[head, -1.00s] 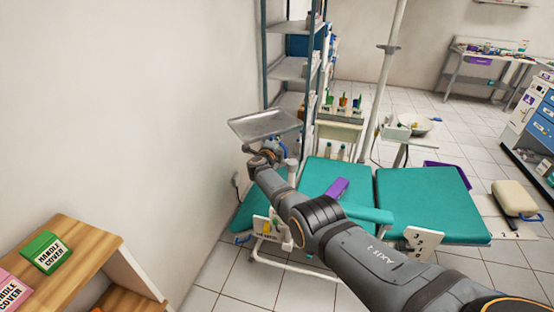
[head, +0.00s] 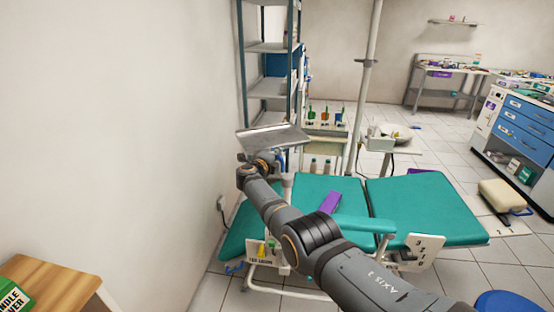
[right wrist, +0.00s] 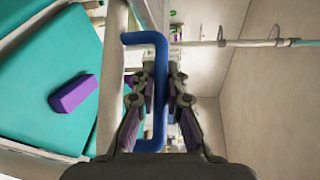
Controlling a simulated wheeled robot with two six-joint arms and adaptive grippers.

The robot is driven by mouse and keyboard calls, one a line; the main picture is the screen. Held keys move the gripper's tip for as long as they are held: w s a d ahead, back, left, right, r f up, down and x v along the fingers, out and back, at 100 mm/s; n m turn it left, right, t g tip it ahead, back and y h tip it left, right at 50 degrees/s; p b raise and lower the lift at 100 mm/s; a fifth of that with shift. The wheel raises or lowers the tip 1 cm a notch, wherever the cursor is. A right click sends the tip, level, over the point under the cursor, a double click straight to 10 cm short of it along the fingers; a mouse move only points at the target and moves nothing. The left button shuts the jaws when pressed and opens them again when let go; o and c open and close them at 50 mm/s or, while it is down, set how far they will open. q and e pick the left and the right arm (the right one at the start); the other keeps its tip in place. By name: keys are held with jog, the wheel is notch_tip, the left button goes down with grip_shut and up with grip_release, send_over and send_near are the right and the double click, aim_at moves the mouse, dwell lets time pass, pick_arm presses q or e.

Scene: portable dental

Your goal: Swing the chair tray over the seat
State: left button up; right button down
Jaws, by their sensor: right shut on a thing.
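The grey metal chair tray (head: 272,138) is raised at the chair's far left end, beside the shelf rack. The teal chair seat (head: 425,208) lies flat to its right, and the tray is not over its middle. My right gripper (right wrist: 163,85) is shut on the blue bent handle (right wrist: 159,60), which runs between its fingers. In the head view my right arm hides part of the handle and the tray's support. My left gripper is not in view.
A purple box (head: 330,202) lies on the chair; it also shows in the right wrist view (right wrist: 74,93). The shelf rack (head: 268,87) stands behind the tray. A white pole (head: 367,85) rises behind the chair. A wooden unit (head: 55,285) is at lower left.

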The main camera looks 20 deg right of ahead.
jog(key=shift+f, duration=0.1)
jog(key=c, duration=1.4)
grip_release()
jog(key=shift+s+a, duration=0.1)
jog(key=shift+a, duration=0.05)
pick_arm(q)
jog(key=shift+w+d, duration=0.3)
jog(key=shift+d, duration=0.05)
pick_arm(e)
jog(key=shift+o, duration=0.2)
